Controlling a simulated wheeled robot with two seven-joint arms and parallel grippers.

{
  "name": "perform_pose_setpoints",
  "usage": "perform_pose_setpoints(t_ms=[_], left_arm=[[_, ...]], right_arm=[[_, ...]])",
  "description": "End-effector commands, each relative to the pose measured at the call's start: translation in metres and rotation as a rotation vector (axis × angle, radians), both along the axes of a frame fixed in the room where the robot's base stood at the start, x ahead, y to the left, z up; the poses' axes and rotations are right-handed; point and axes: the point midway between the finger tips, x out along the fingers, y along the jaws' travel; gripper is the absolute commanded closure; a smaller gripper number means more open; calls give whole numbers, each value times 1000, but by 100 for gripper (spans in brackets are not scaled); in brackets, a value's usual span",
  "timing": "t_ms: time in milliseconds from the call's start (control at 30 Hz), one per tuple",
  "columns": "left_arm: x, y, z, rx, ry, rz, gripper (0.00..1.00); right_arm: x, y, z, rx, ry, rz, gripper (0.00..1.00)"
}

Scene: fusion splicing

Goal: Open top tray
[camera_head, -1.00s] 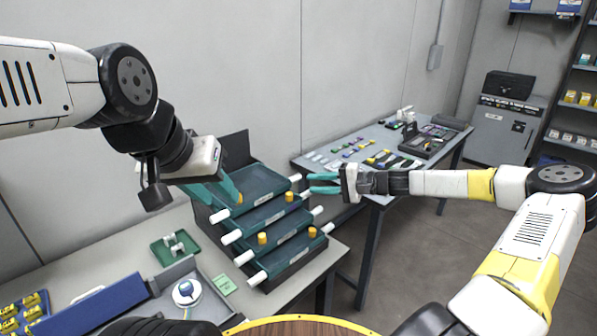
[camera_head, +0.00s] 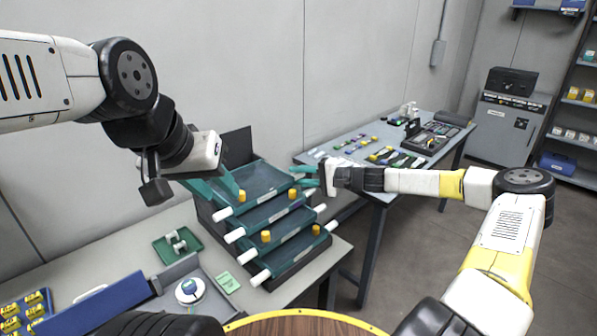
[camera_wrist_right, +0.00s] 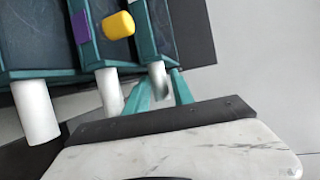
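The top tray (camera_head: 262,178) is a teal, dark-floored tray, uppermost in a stepped stack. It has a white cylindrical handle on each side; its left handle (camera_head: 222,214) shows just below my left fingertips. My left gripper (camera_head: 226,197) is open, with its teal fingers spread over the tray's left front corner, near a yellow knob (camera_head: 242,195). My right gripper (camera_head: 301,176) is at the tray's right side, fingers apart on either side of the right handle, which shows between them in the right wrist view (camera_wrist_right: 158,78). Whether the fingers touch it is unclear.
Lower trays (camera_head: 275,208) with white handles and yellow knobs step out below. A green holder (camera_head: 178,246), a green card (camera_head: 228,282) and a white round device (camera_head: 190,290) lie on the near bench. A second table (camera_head: 345,160) with small parts stands behind my right gripper.

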Motion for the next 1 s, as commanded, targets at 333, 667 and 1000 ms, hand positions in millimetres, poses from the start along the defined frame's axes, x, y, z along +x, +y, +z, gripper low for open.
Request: perform_pose_setpoints(t_ms=[333, 667, 1000], left_arm=[[0, 0, 0, 0, 0, 0, 64], [0, 0, 0, 0, 0, 0, 64], [0, 0, 0, 0, 0, 0, 64]], right_arm=[[1, 2, 0, 0, 0, 0, 83], [1, 2, 0, 0, 1, 0, 100], [1, 2, -1, 0, 1, 0, 100]])
